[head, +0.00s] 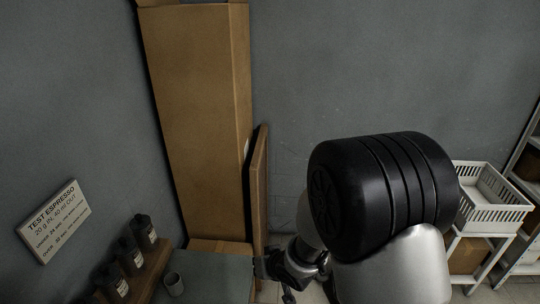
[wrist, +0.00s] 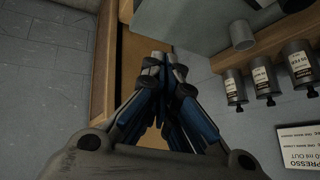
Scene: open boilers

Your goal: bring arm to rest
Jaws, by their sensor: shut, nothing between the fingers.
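My gripper (wrist: 163,62) is in the middle of the wrist view, its fingertips together with nothing between them. In the head view my gripper (head: 287,292) is small and dark at the bottom, partly cut off and partly hidden by my arm. It is beside the grey-topped bench and near the lower end of the upright brown board (head: 259,190). My arm fills the lower right of the head view, bent, with a large black joint cover in front.
A tall cardboard box (head: 198,120) stands against the wall. A white basket (head: 490,200) sits on a rack at right. Bare floor (wrist: 50,70) shows at left in the wrist view.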

